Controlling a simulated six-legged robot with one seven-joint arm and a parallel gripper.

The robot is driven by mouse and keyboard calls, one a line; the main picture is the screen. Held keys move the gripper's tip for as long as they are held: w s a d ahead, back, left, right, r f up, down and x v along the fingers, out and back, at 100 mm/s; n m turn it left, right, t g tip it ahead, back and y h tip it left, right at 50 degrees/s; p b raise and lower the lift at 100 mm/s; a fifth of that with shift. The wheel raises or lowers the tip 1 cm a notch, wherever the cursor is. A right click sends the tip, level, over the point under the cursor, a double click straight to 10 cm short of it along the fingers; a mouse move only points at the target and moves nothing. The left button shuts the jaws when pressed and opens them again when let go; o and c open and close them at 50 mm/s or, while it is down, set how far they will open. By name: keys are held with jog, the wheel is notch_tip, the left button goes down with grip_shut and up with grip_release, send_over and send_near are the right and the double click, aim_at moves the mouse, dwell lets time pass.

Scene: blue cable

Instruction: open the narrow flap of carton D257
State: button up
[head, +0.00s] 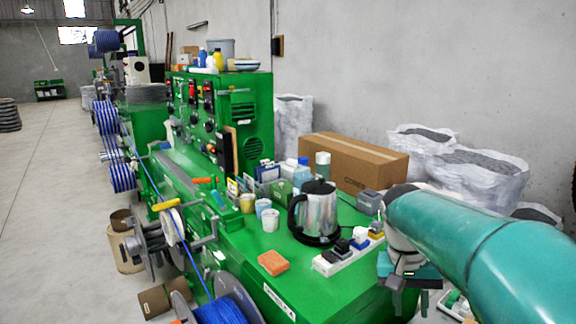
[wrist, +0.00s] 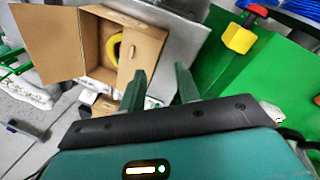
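In the wrist view a brown cardboard carton (wrist: 98,72) stands at the upper left with its inside showing. A wide flap (wrist: 45,40) is swung out to the left. A smaller flap or panel (wrist: 141,46) stands on its right side. A yellow ring-shaped thing (wrist: 115,47) is inside. I cannot read D257 on it. My gripper (wrist: 161,72) has its two green fingers apart with nothing held between them. The left fingertip overlaps the lower edge of the right panel in the picture; I cannot tell whether they touch. In the head view my gripper (head: 410,303) points down beyond the green bench.
White sacks (head: 478,180) stand by the wall.

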jog(key=s+a+n+t+y, duration=0.1)
jog(key=s+a+n+t, duration=0.1)
jog(key=s, duration=0.4)
jog(key=s+a+n+t+y, duration=0.1)
jog(key=s+a+n+t, duration=0.1)
jog(key=s+a+t, duration=0.2)
jog(key=s+a, duration=0.1)
jog(key=s, duration=0.2)
jog(key=shift+s+a+f+t, duration=0.2)
jog(key=shift+s+a+t, duration=0.1)
jog(key=shift+a, duration=0.1)
jog(key=w+d+f+m+g+h, duration=0.1)
jog(key=w+d+f+m+g, duration=0.3)
jog(key=w+d, duration=0.65)
jog(key=w+d+f+m+g+y, duration=0.1)
jog(key=d+f+m, duration=0.25)
jog(key=d, duration=0.45)
jog(key=w+d+f+m+g, duration=0.1)
jog(key=d+f+m, duration=0.25)
jog(key=d, duration=0.45)
jog(key=shift+n, duration=0.3)
jog(key=f, duration=1.4)
jog(key=shift+s, duration=0.2)
